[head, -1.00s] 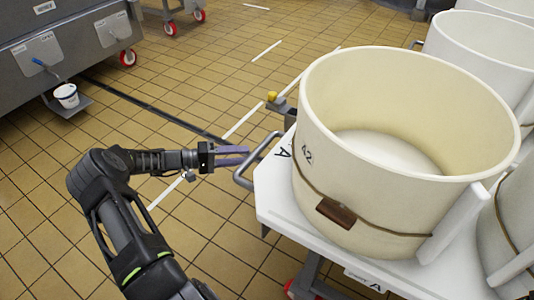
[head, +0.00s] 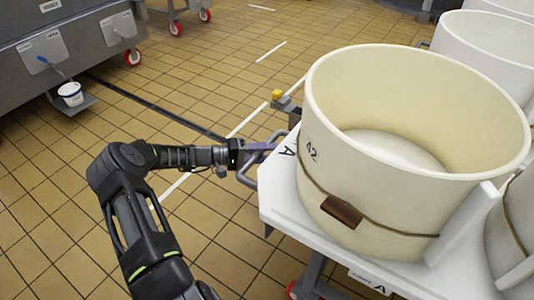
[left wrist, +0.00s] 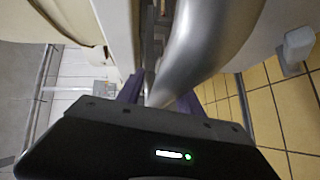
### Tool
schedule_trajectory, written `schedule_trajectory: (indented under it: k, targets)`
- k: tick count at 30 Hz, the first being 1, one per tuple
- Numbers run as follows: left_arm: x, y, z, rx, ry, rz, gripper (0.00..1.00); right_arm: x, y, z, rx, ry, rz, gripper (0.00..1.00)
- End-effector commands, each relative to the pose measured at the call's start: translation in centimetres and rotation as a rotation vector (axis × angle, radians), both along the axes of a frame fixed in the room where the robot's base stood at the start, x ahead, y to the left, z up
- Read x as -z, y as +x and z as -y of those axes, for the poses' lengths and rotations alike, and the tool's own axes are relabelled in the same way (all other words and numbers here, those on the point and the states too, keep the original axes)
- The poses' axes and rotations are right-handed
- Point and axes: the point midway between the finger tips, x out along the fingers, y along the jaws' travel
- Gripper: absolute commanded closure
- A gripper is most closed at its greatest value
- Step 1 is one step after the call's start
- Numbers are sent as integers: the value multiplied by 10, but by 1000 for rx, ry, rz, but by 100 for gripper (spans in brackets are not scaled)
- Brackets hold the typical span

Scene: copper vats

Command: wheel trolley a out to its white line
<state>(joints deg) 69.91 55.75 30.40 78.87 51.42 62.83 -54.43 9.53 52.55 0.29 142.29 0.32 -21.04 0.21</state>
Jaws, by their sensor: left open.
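Trolley a (head: 277,200) is a white-topped cart marked "A", with a red-wheeled frame below. It carries a large cream vat (head: 345,228) marked "42". Its grey metal handle (head: 243,176) sticks out on its left side. My left gripper (head: 262,150) is open at this handle. In the left wrist view the handle (left wrist: 208,45) runs between the purple fingers, which are spread apart; whether they touch it I cannot tell. A white line (head: 247,121) is painted on the tiles beyond the handle. My right gripper is out of view.
More white vats (head: 480,55) stand close at the right. A yellow-knobbed post (head: 277,95) stands beyond the handle. Tiled floor between is clear.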

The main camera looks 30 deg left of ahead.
Motion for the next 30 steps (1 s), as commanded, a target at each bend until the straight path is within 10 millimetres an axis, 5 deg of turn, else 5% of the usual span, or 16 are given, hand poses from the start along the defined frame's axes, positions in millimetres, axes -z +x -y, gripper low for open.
schedule_trajectory:
  k: [18, 30]
  targets:
    - [0, 0, -1, 0, 1, -1, 100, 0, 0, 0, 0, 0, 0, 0]
    - [0, -1, -1, 0, 1, -1, 100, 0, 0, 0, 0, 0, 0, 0]
